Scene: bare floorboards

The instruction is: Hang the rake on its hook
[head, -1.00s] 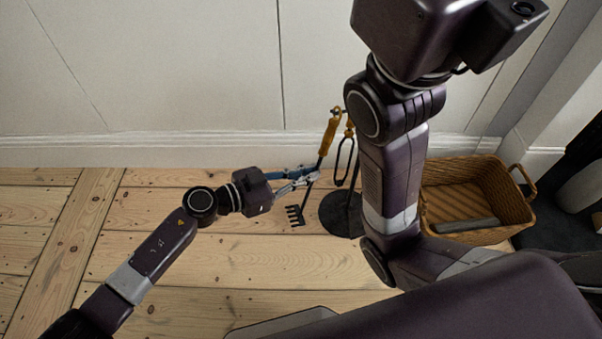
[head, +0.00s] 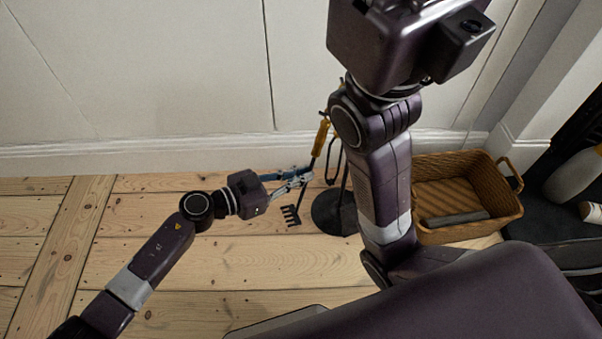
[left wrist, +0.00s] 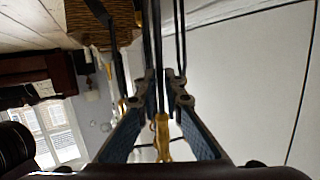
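The rake has a yellow handle (head: 321,137), a thin dark shaft and a black toothed head (head: 291,215) that shows over the floorboards. My left gripper (head: 306,177) has its fingers closed around the shaft below the handle. In the left wrist view the dark shaft and yellow handle (left wrist: 162,138) show between the two fingers (left wrist: 163,80). The tool stand has a round black base (head: 328,216) just right of the rake. I cannot tell whether the rake's top touches a hook; it is small and partly hidden. My right gripper is out of view; its raised wrist blocks the upper middle.
Another tool with a dark loop (head: 334,163) is at the stand. A wicker basket (head: 465,163) sits on the floor to the right, beyond my right arm. A white panelled wall (head: 150,70) rises close behind the stand. The floor to the left is clear.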

